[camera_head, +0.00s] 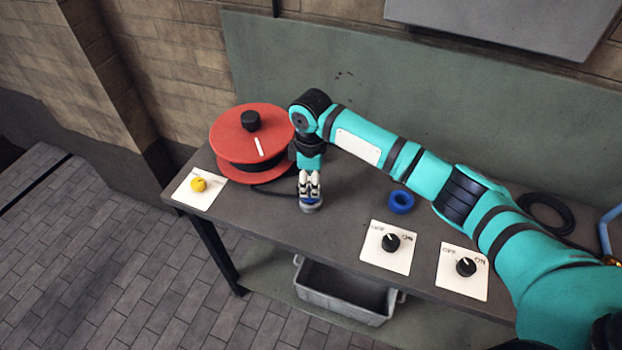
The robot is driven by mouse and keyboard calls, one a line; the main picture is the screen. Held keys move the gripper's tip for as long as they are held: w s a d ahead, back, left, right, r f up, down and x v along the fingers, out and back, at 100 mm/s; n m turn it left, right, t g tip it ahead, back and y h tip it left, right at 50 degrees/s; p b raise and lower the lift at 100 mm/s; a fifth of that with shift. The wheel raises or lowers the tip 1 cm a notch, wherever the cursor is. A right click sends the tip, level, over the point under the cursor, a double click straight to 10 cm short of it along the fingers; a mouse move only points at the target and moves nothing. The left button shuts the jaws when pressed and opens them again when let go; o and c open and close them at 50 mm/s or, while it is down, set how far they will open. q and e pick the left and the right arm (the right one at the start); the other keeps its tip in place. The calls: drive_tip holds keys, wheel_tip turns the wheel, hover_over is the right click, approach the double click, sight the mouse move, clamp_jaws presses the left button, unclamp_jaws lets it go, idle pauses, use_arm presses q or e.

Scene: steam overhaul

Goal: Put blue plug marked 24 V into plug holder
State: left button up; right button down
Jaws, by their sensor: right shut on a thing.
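My right gripper (310,194) points down over the bench, in front of the red reel. My left gripper is not in view.
The red cable reel (238,137) stands at the bench's left end, by a yellow knob (198,184). Two OFF/ON switch plates (378,255) (452,284) line the front edge. A black cable coil (548,212) lies at right. A grey crate (345,305) sits below.

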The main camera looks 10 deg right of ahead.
drive_tip(key=shift+f, duration=0.7)
drive_tip(key=c, duration=0.8)
unclamp_jaws()
